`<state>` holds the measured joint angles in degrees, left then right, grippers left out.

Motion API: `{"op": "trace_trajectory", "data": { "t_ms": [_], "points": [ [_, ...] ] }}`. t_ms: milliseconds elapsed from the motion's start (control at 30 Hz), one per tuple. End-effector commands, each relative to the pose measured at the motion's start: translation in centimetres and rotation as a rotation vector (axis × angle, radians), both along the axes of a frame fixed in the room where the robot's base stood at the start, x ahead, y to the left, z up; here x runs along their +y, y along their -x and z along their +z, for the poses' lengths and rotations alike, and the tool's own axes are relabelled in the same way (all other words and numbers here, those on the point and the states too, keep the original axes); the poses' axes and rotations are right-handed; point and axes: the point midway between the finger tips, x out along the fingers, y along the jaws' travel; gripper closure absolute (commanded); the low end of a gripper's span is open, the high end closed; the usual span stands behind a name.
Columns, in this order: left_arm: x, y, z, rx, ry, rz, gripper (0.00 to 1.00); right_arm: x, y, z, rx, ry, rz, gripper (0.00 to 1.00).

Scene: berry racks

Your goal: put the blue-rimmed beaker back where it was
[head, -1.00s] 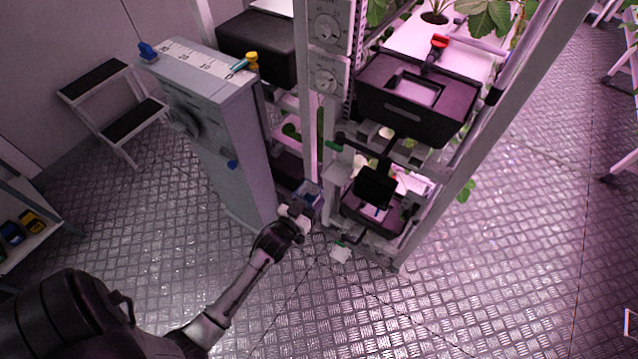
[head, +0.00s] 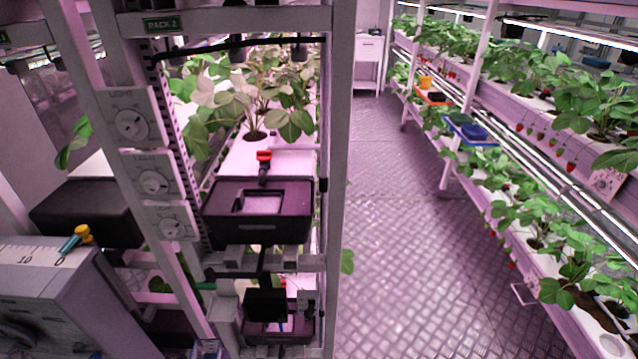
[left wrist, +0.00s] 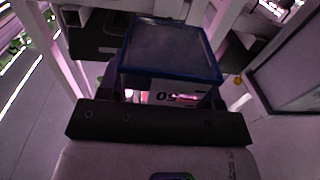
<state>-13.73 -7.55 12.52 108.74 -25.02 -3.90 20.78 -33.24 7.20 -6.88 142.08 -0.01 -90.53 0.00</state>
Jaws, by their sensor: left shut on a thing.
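The blue-rimmed beaker (left wrist: 165,50) fills the upper middle of the left wrist view, with its open top towards the camera. Part of a printed "50" shows below its rim. My left gripper (left wrist: 165,97) is shut on it; the fingertips are largely hidden behind the dark gripper body. In the head view a small part of the beaker (head: 207,349) shows at the bottom edge, by the foot of rack 2, left of its lower tray. The left gripper is mostly cut off there. My right gripper is in neither view.
Rack 2 (head: 332,200) stands close in front, with a black reservoir (head: 258,228) and light dials (head: 133,124). A grey cabinet (head: 60,290) with a teal-and-yellow item on top is at left. The metal floor aisle (head: 420,240) is clear; strawberry shelves line the right.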

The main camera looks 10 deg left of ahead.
Motion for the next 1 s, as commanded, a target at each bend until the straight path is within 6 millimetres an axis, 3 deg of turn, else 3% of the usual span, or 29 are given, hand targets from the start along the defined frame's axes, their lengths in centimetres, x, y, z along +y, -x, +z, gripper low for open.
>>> {"op": "trace_trajectory", "data": {
  "t_ms": [33,167,300,600,700,867,1000],
  "points": [
    [-1.0,-0.3,2.4,-0.006,-0.004,-0.021,0.68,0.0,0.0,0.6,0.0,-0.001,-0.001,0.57],
    [-4.1,-0.9,8.3,-0.009,-0.004,-0.082,0.68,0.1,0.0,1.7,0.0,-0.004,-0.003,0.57],
    [-7.3,-1.5,15.5,-0.013,-0.006,-0.162,0.68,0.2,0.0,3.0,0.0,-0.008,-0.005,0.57],
    [-11.6,-2.9,27.7,-0.01,-0.004,-0.278,0.68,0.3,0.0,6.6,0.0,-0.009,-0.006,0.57],
    [-11.5,-3.7,31.1,-0.008,-0.002,-0.276,0.68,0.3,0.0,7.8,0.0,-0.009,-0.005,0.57],
    [-11.5,-3.6,33.3,0.0,-0.001,-0.275,0.68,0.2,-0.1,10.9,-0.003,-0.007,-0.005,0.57],
    [-11.5,-3.6,36.3,0.0,-0.001,-0.274,0.68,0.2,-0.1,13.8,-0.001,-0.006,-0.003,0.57]
  ]
}}
